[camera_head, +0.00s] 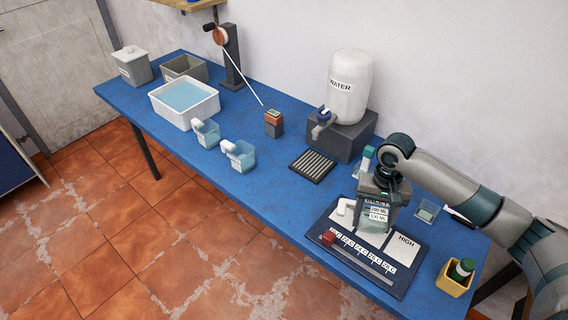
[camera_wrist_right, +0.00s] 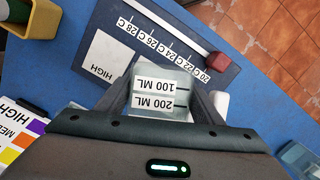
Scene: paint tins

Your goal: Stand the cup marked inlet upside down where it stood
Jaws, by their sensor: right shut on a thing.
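My right gripper (camera_head: 380,198) is shut on a clear measuring cup (camera_head: 373,218) with "200 ML" and "100 ML" labels and a white handle at its left. The labels read upright in the head view, 200 above 100. In the right wrist view the cup (camera_wrist_right: 160,92) sits between the gripper's two fingers (camera_wrist_right: 163,105). The cup is over the dark board; I cannot tell whether it touches it. No inlet mark is readable on it. Two more handled cups (camera_head: 207,133) (camera_head: 241,156) stand left of centre, their labels too small to read. My left gripper is out of view.
The dark board (camera_head: 330,240) has a temperature scale, a red slider (camera_head: 328,238) and a HIGH plate (camera_head: 403,247). A water tank (camera_head: 350,85), a ribbed drain mat (camera_head: 312,166), a white water tub (camera_head: 212,104) and a yellow holder (camera_head: 450,283) stand around the blue table.

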